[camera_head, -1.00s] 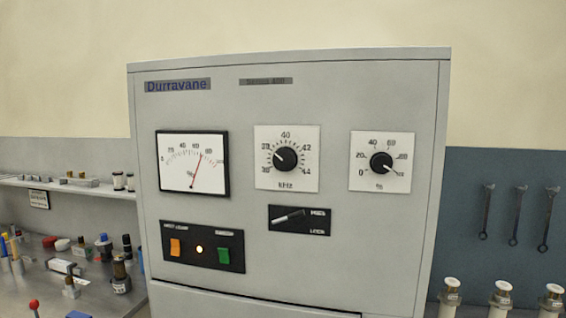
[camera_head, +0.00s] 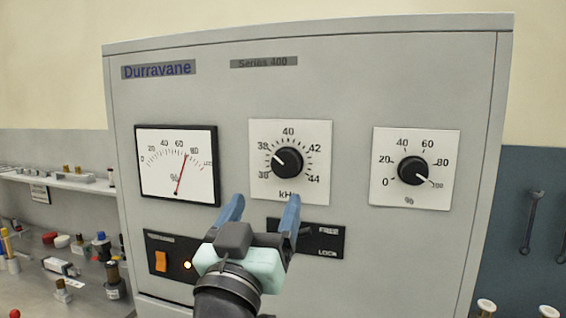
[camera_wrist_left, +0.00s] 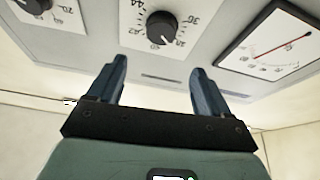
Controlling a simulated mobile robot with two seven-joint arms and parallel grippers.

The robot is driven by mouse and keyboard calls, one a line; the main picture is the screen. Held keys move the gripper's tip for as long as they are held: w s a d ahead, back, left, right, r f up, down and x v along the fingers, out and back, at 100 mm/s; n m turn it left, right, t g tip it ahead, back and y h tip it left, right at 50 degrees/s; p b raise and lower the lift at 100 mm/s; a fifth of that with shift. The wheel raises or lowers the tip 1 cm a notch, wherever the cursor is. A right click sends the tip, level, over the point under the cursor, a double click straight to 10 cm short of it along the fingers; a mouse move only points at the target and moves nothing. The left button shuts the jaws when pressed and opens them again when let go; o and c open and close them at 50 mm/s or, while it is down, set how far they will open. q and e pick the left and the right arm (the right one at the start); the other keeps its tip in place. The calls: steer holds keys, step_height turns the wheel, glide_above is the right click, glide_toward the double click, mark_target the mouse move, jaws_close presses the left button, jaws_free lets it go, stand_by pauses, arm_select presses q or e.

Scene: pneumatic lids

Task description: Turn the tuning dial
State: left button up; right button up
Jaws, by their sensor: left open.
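The tuning dial (camera_head: 288,161) is a black round knob on a white kHz scale plate, in the middle of the grey Durravane cabinet. Its white pointer points to the upper left, near 38. My left gripper (camera_head: 262,212) is open and empty, its two blue fingers below the dial and apart from it. In the left wrist view the dial (camera_wrist_left: 161,27) shows beyond the fingertips of the left gripper (camera_wrist_left: 158,80), roughly between them. My right gripper is not in view.
A needle meter (camera_head: 178,165) is left of the dial and a percent knob (camera_head: 412,171) right of it. My gripper partly hides the FREE/LOCK switch plate (camera_head: 328,241). An orange button (camera_head: 161,261) is lower left. Shelves with small parts stand at far left.

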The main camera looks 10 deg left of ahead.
mark_target(284, 162)
arm_select(q)
steer(key=p+x, duration=0.2)
steer(key=x, duration=0.8)
steer(key=shift+w, duration=0.2)
steer(key=shift+w+p, duration=0.35)
steer(key=shift+w, duration=0.25)
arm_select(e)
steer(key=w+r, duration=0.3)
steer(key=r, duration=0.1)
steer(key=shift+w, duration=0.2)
arm_select(q)
steer(key=shift+s, duration=0.1)
steer(key=c, duration=1)
